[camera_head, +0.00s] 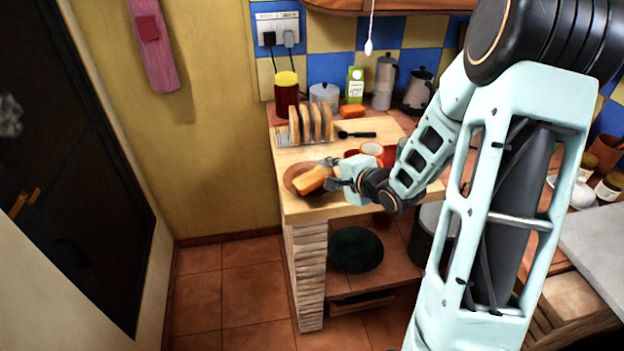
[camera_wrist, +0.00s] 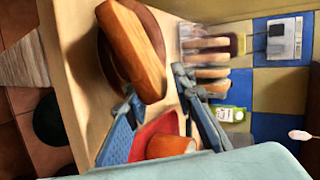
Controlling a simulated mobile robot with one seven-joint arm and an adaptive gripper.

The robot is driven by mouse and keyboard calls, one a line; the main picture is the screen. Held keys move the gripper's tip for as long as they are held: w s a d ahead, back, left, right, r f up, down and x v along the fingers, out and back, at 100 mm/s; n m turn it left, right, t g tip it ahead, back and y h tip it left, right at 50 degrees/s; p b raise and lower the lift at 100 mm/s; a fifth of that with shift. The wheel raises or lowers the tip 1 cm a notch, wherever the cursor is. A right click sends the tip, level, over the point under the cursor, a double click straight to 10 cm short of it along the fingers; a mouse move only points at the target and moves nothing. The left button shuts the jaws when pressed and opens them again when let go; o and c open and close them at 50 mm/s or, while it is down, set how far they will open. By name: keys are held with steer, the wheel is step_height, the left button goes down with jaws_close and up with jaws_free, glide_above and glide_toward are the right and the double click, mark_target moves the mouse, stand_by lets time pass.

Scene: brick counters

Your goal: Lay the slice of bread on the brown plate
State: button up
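The slice of bread (camera_head: 313,178) rests on the brown plate (camera_head: 290,187) near the counter's left front corner, covering much of it. In the wrist view, the slice (camera_wrist: 132,50) lies over the plate (camera_wrist: 153,27); whether it lies fully flat is hard to tell. My gripper (camera_head: 331,174) is just right of the slice.
A toast rack (camera_head: 290,141) with several slices stands behind the plate. Jars and pots line the wall. The counter's front edge is close to the plate.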

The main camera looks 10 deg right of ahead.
mark_target(334, 173)
steer(key=p+v, duration=0.2)
steer(key=v, duration=0.2)
steer(key=shift+s+r+p, duration=0.1)
steer(key=shift+r+p, duration=0.15)
steer(key=shift+p, duration=0.15)
steer(key=shift+s+d, duration=0.1)
steer(key=shift+s, duration=0.35)
steer(key=shift+r, duration=0.1)
step_height(334, 173, up, 7)
steer(key=s+p, duration=0.2)
steer(key=p, duration=0.7)
steer(key=shift+s+d, duration=0.25)
steer(key=shift+d, duration=0.15)
steer(key=shift+r, duration=0.1)
